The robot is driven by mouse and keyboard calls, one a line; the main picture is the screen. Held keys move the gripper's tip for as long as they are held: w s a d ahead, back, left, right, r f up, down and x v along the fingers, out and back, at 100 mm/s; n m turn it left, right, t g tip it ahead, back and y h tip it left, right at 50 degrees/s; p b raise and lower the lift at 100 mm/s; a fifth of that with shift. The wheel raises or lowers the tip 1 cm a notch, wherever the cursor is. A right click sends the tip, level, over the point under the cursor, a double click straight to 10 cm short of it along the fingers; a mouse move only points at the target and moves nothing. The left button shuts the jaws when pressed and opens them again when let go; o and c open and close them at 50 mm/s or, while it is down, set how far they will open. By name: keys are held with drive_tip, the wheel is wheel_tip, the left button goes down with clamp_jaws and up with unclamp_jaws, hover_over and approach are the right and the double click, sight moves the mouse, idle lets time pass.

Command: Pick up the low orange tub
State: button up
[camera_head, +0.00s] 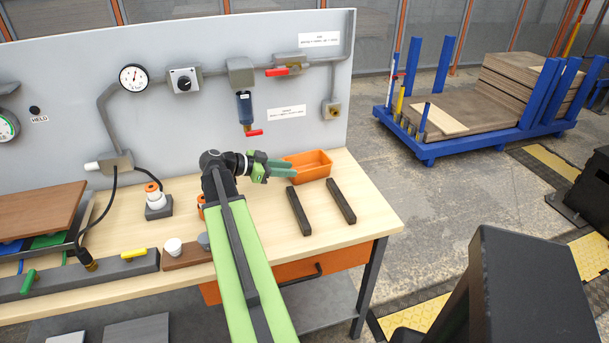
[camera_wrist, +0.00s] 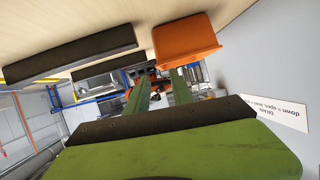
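The low orange tub (camera_head: 310,166) sits upright on the wooden workbench near its back right, and looks empty. It also shows in the wrist view (camera_wrist: 187,42) at the top, right of centre. My gripper (camera_head: 291,169) is at the tub's left side, its green fingers pointing at it. In the wrist view the two fingers (camera_wrist: 162,82) stand apart with nothing held between them. The right finger's tip appears close to the tub's edge; I cannot tell whether it touches.
Two dark bars (camera_head: 299,211) (camera_head: 341,201) lie on the workbench (camera_head: 376,218) in front of the tub. A grey panel (camera_head: 305,125) with a pipe and valves rises behind. Bare bench lies right of the bars.

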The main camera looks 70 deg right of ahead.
sight(312, 175)
drive_tip(key=b+x, duration=0.1)
drive_tip(key=x, duration=0.4)
drive_tip(key=b+x, duration=0.1)
drive_tip(key=x, duration=0.1)
drive_tip(key=b+x, duration=0.1)
drive_tip(key=x, duration=0.1)
drive_tip(key=shift+s+d+f, duration=0.1)
drive_tip(key=shift+d+f, duration=0.05)
drive_tip(key=shift+f, duration=0.25)
drive_tip(key=shift+s+d+b, duration=0.25)
drive_tip(key=shift+d+b, duration=0.05)
clamp_jaws()
idle(0.7)
